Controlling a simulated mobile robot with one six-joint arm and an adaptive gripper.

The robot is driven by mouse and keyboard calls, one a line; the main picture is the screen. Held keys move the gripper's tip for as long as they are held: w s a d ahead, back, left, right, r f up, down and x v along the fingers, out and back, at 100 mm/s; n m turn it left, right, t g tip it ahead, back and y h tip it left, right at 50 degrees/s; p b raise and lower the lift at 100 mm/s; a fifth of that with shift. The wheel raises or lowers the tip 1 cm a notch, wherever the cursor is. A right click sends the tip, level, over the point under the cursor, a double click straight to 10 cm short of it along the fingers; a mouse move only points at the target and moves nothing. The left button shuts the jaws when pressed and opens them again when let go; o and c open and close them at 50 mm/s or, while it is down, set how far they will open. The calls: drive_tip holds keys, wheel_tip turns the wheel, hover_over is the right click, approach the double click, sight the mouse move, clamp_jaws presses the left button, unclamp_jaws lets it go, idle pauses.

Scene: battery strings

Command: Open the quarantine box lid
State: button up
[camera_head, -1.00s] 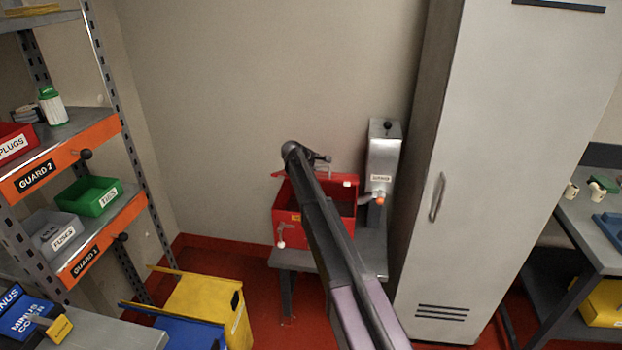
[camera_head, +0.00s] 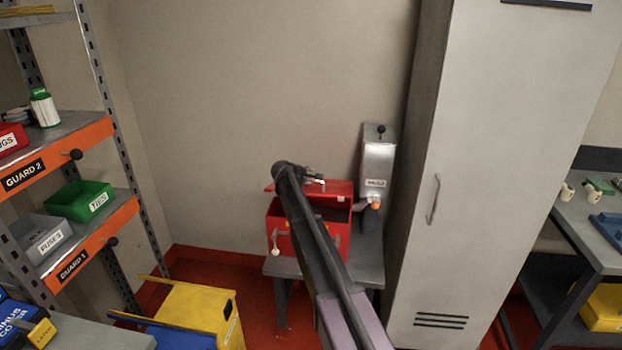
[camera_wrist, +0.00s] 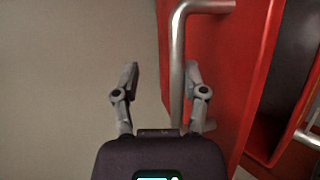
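The red quarantine box (camera_head: 280,228) stands on a small grey table in the head view. Its lid (camera_head: 335,188) stands raised at the back, and the dark inside shows past my arm. In the wrist view the red lid panel (camera_wrist: 215,70) carries a silver bar handle (camera_wrist: 178,75). My gripper (camera_wrist: 162,80) is open, with the handle bar between its fingers, closer to the right finger. I cannot tell whether that finger touches it. In the head view my gripper (camera_head: 314,180) is by the lid, and my arm hides part of the box.
A grey dispenser (camera_head: 378,160) with an orange knob stands right of the box, beside a tall locker (camera_head: 480,150). A yellow bin (camera_head: 205,310) is on the floor to the left. Shelving (camera_head: 110,130) with small bins is at far left. The wall behind is bare.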

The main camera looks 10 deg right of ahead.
drive_tip(key=shift+a, duration=0.25)
drive_tip(key=shift+d+r, duration=0.1)
drive_tip(key=shift+s+r, duration=0.1)
drive_tip(key=shift+s, duration=0.05)
drive_tip(key=shift+s+r+p, duration=0.1)
drive_tip(key=shift+s+p, duration=0.05)
drive_tip(key=shift+p, duration=0.15)
drive_tip(key=p+v, duration=0.7)
drive_tip(key=v, duration=0.8)
drive_tip(key=shift+s+f, duration=0.15)
drive_tip(key=shift+f, duration=0.15)
idle(1.0)
idle(0.5)
drive_tip(key=s+f+m+g+y, duration=0.2)
drive_tip(key=s+m+y, duration=0.1)
drive_tip(key=s, duration=1)
drive_tip(key=s+d+f+m+g+y+p, duration=0.1)
drive_tip(key=s+f+m+g+y, duration=0.2)
drive_tip(key=s, duration=1)
drive_tip(key=s+d+f+m+g+y, duration=0.1)
drive_tip(key=s+m, duration=0.4)
drive_tip(key=s, duration=0.9)
drive_tip(key=shift+f+g+y, duration=0.75)
drive_tip(key=shift+g+y, duration=0.15)
drive_tip(key=shift+y, duration=0.1)
